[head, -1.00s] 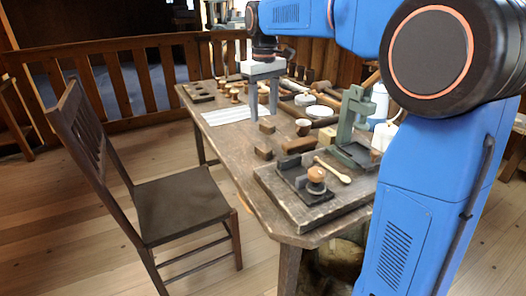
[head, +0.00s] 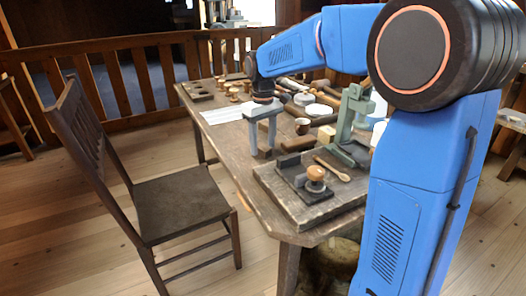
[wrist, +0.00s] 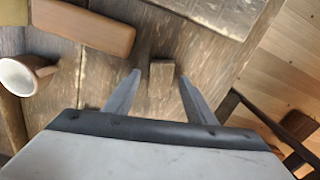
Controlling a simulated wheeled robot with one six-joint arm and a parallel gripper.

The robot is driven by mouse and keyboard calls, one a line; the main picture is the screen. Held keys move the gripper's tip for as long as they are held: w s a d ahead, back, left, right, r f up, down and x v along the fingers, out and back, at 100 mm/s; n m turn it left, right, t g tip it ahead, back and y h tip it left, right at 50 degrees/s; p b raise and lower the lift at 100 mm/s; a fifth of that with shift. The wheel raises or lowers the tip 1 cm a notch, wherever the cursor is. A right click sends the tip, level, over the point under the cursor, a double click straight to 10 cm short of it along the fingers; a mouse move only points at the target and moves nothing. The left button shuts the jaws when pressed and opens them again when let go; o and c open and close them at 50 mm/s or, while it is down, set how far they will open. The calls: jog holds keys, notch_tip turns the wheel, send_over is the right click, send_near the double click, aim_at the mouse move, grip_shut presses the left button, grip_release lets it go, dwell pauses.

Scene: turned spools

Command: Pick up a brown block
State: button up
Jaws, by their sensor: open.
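A small brown block (wrist: 161,79) lies on the worn wooden table, between the two fingers of my gripper (wrist: 158,76) in the wrist view. The fingers are open, with a gap on each side of the block. In the head view my gripper (head: 262,151) points down over the table's near left part, and the small block (head: 264,153) shows partly between the fingertips. A longer reddish-brown block (wrist: 88,26) lies apart from it; it also shows in the head view (head: 298,144).
A cup (wrist: 24,75) stands near the longer block. A green stand (head: 347,120) rises to the right. A chair (head: 180,205) stands at the table's left edge.

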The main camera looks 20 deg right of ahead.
jog(key=shift+f, duration=0.5)
jog(key=c, duration=1.1)
jog(key=shift+r, duration=0.1)
